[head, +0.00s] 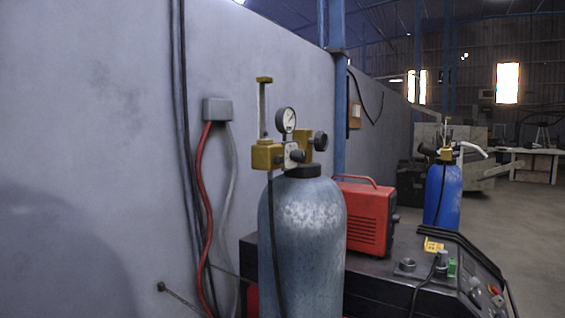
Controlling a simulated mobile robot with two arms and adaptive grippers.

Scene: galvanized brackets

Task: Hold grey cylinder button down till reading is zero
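The grey cylinder (302,245) stands upright in the middle of the head view, with its lower end cut off by the frame. A brass regulator (266,155) sits on its top. A round white-faced gauge (287,120) rises above the regulator; its reading is too small to make out. A dark round knob (320,141) sticks out to the right, and a small dark round part (297,156) faces me at the front. I cannot tell which part is the button. Neither of my grippers is in view.
A red machine (363,218) stands right behind the cylinder. A dark console (410,268) with knobs and switches is at the lower right. A blue cylinder (442,195) with its own fittings stands farther back. A grey wall (90,130) with cables closes the left; open floor lies far right.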

